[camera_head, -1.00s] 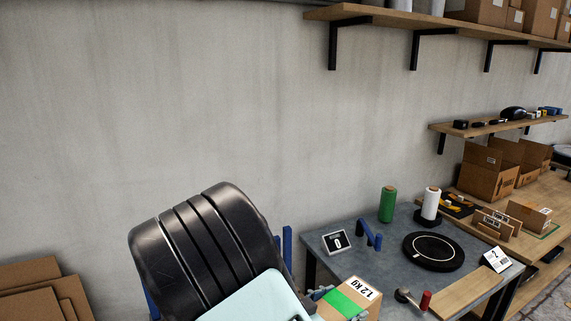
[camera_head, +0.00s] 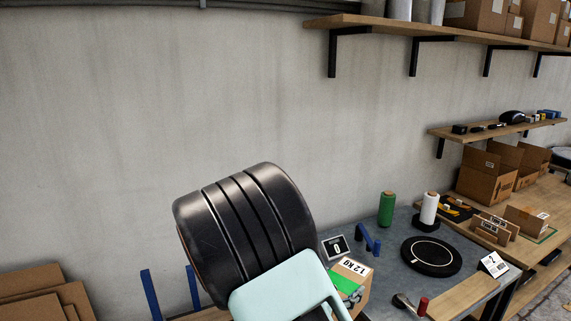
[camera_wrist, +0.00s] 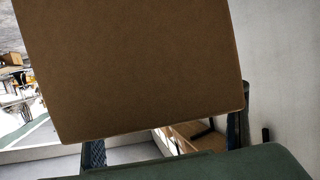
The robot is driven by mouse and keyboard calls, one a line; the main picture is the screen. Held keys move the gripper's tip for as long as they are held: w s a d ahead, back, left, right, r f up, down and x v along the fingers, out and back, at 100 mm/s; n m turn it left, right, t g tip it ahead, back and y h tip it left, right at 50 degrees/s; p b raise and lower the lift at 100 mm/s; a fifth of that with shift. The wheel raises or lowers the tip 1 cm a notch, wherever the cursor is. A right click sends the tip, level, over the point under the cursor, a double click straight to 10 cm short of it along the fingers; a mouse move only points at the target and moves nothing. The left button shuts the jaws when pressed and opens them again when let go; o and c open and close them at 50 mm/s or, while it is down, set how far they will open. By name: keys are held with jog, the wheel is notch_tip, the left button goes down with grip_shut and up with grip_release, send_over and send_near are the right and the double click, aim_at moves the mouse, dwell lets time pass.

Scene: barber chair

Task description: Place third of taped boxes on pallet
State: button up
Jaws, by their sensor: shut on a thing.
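A brown cardboard box (camera_head: 360,298) with a green tape strip and a white "1.2 KG" label shows in the head view, just right of my pale arm link. In the wrist view the plain brown face of the box (camera_wrist: 140,65) fills the upper middle. My gripper (camera_wrist: 168,136) is shut on this box, with one dark finger showing at its left and one at its right. I cannot make out a pallet or other taped boxes for certain.
A grey table (camera_head: 390,270) holds a green roll (camera_head: 387,209), a white roll (camera_head: 429,208), a round black plate (camera_head: 431,256) and a small display (camera_head: 335,247). Blue posts (camera_head: 151,294) stand left of my arm.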

aim_at(336, 267)
jog(key=w+r+n+t+y, duration=0.1)
jog(key=w+r, duration=0.1)
jog(key=w, duration=0.1)
jog(key=w+r+n+t+y, duration=0.1)
jog(key=w+r+n+y, duration=0.1)
jog(key=r, duration=0.1)
jog(key=shift+w+r+y, duration=0.2)
jog(key=shift+w+y, duration=0.1)
jog(key=shift+w, duration=0.1)
jog(key=shift+w+r+n+t+y, duration=0.4)
jog(key=shift+r+n+y, duration=0.1)
jog(key=shift+r+n, duration=0.1)
jog(key=shift+s+r+n+t+y, duration=0.15)
jog(key=shift+r+n+t+y, duration=0.25)
jog(key=shift+r+n+y, duration=1.7)
jog(key=shift+r+y, duration=0.1)
jog(key=shift+y, duration=0.3)
jog(key=shift+d, duration=0.1)
